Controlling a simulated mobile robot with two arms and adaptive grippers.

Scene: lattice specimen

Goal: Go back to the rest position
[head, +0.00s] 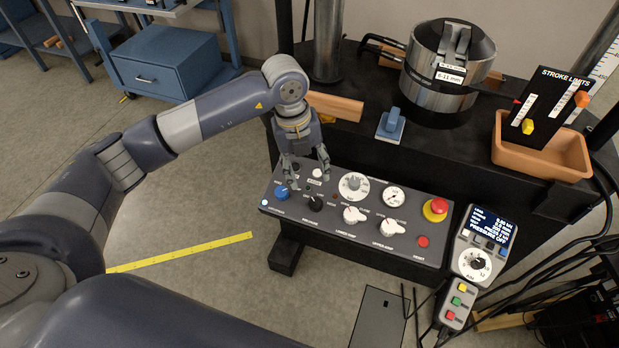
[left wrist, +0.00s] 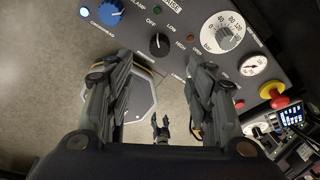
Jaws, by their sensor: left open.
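My left gripper (head: 307,167) hangs over the back left part of the grey control panel (head: 330,252), pointing down, near the blue knob (head: 281,192) and the black knob (head: 315,203). Its fingers are apart with nothing between them. In the left wrist view my left gripper (left wrist: 163,75) also has its two fingers spread, with floor and a hexagonal grey part behind them. A small dark two-pronged form low in that view may be my right gripper (left wrist: 160,128); its state is unclear. The head view does not show the right gripper.
Behind the panel stands a black machine bed with a steel cylinder (head: 447,70), a blue block (head: 391,124) and an orange tray (head: 540,158). A red stop button (head: 437,207) and a pendant (head: 482,245) are at right. Open floor lies left of the panel.

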